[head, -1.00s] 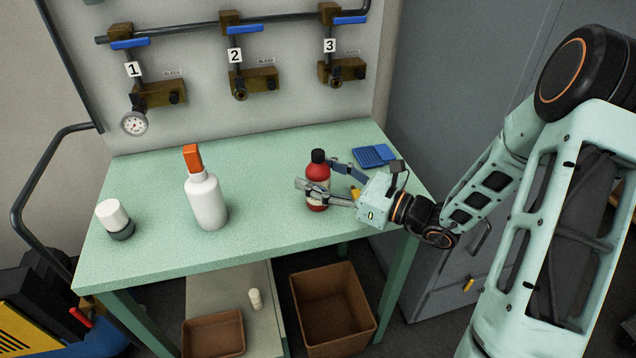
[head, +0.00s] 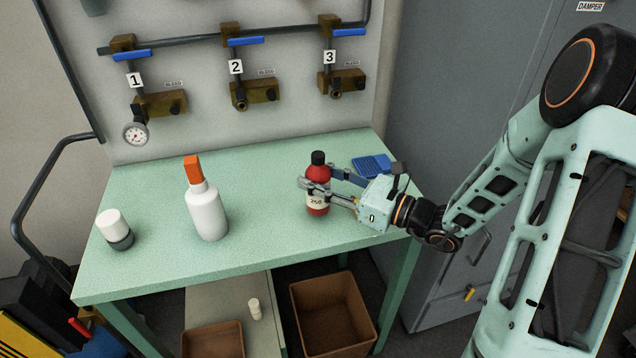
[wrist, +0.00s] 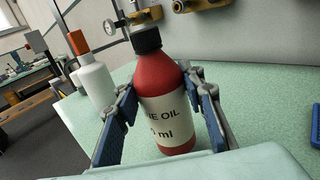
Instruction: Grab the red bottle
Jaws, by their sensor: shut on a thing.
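The red bottle (head: 318,172) has a black cap and a pale label, and stands upright on the right part of the green table (head: 262,232). My gripper (head: 318,187) reaches it from the right, with its fingers on either side of the bottle, shut on it. In the wrist view the red bottle (wrist: 160,88) fills the middle, between the two blue-padded fingers. Its label reads in part "NE OIL" and "0 ml". I cannot tell whether its base is off the table.
A white bottle with an orange top (head: 206,208) and a small white-capped jar (head: 115,229) stand to the left. A blue object (head: 372,166) lies behind my gripper. A valve panel (head: 290,120) rises behind. Brown bins (head: 335,318) sit below. The table between the bottles is clear.

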